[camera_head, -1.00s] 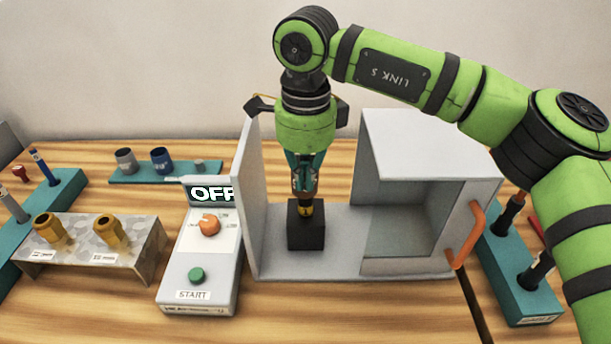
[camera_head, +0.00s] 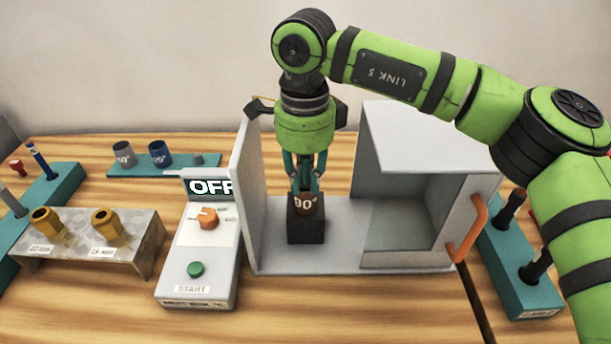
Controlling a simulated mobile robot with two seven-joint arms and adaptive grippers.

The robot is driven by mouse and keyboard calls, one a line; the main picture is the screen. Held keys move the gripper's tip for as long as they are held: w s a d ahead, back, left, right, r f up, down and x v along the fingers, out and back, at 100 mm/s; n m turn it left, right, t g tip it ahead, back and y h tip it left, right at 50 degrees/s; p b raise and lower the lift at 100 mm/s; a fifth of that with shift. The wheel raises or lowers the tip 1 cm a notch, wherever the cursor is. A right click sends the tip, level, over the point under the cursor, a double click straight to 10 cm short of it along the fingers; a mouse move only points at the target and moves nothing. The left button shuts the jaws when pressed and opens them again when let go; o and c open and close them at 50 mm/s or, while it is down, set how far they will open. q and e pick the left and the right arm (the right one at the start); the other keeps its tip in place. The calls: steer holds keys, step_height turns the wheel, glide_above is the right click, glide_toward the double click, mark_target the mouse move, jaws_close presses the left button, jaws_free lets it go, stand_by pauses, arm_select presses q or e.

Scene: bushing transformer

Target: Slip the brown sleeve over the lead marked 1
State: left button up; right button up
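The brown sleeve (camera_head: 306,204), marked 90°, is upright at the top of a black block (camera_head: 306,231) inside the grey enclosure. Whether a lead runs through the sleeve cannot be seen, and I cannot make out a lead marked 1. My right gripper (camera_head: 305,186) points straight down just above the sleeve. Its fingers are spread with a gap between them and it looks empty. My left gripper is not in view.
Grey side walls (camera_head: 246,195) and a hooded box (camera_head: 430,135) flank the gripper. A control box (camera_head: 200,255) reads OFF. A rear tray (camera_head: 135,173) holds a grey sleeve (camera_head: 124,154) and a blue sleeve (camera_head: 160,154). Yellow fittings (camera_head: 107,228) stand on a metal stand at left.

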step_height(320, 180, up, 12)
stand_by(0.5)
stand_by(0.3)
